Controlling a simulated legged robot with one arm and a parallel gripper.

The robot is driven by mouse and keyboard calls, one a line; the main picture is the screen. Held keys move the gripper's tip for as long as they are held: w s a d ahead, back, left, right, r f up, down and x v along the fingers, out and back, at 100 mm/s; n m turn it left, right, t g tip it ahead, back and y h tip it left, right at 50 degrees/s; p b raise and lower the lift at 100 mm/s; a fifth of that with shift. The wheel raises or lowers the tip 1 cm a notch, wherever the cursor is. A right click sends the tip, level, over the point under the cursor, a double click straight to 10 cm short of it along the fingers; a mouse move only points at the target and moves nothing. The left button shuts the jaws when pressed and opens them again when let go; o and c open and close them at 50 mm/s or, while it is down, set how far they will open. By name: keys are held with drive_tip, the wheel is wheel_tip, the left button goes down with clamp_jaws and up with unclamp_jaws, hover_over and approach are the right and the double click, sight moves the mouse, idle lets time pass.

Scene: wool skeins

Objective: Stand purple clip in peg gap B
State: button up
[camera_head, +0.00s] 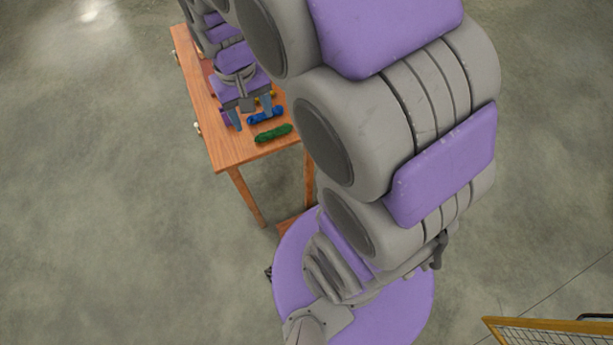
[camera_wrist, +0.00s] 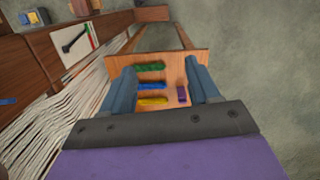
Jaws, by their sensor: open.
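The purple clip (camera_wrist: 182,95) is a small block on the wooden table (camera_wrist: 188,55), seen between my fingers and close to the right one in the wrist view. In the head view a small purple piece beside my left fingertip may be the clip. My gripper (camera_wrist: 163,68) is open, with its two blue-grey fingers apart and nothing held between them. In the head view, my gripper (camera_head: 251,116) is over the table's near part. I cannot make out peg gap B or its label in either view.
Green (camera_wrist: 150,67), blue (camera_wrist: 152,86) and yellow (camera_wrist: 153,100) skeins lie in a row left of the clip. White strands (camera_wrist: 70,125) and dark wooden beams fill the left of the wrist view. A yellow-framed mesh item (camera_head: 550,330) stands at the head view's lower right.

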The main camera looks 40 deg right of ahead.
drive_tip(key=s+r+n, duration=0.1)
drive_tip(key=s+r, duration=0.1)
drive_tip(key=s, duration=1.7)
drive_tip(key=shift+g, duration=0.4)
drive_tip(key=shift+o, duration=0.5)
drive_tip(key=shift+s, duration=0.35)
